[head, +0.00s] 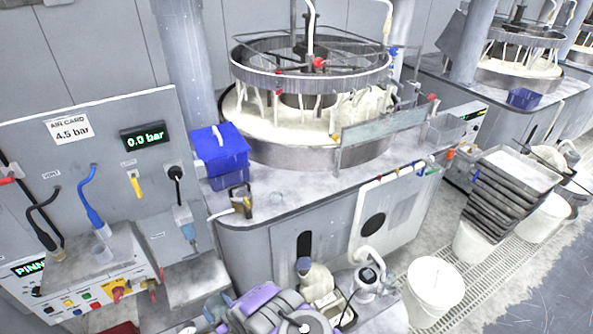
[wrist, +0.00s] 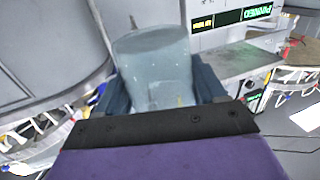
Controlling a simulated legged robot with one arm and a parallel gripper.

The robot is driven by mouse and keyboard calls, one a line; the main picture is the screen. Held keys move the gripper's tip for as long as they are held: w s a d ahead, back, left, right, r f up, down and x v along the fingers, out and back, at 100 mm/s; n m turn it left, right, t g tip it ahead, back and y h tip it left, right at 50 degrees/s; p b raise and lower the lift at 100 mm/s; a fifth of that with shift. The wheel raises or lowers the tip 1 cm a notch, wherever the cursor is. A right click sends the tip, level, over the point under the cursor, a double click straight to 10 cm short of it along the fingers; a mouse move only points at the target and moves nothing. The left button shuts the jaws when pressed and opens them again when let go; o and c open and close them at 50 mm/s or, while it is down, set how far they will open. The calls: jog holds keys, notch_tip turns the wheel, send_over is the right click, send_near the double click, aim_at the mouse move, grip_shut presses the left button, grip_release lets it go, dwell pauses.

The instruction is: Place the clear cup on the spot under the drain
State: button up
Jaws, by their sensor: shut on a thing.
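A clear, slightly frosted cup (wrist: 153,62) stands between the two blue fingers of my gripper (wrist: 160,88) in the wrist view. The gripper is shut on it, and the fingers touch its sides. In the head view, my gripper (head: 217,306) is low at the bottom, beside my purple arm; the held cup cannot be made out there.
A blue box (head: 218,150) sits on the bench beside the round polisher (head: 305,130).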

jog(key=w+d+r+m+t+h+b, duration=0.2)
jog(key=w+d+r+m+h, duration=0.1)
jog(key=w+d+r, duration=0.7)
jog(key=w+d+r+m+t+h+b, duration=0.2)
jog(key=w+d+r+h, duration=0.2)
jog(key=w+d+r, duration=0.6)
jog(key=w+d+r+m+t+h+b, duration=0.15)
jog(key=d+r+m+h+b, duration=0.35)
jog(key=d+r, duration=1.65)
jog(key=s+f, duration=0.3)
jog(key=f, duration=0.5)
jog(key=s+f+n, duration=0.1)
jog(key=s+f, duration=0.3)
jog(key=f, duration=0.4)
jog(key=shift+h, duration=0.4)
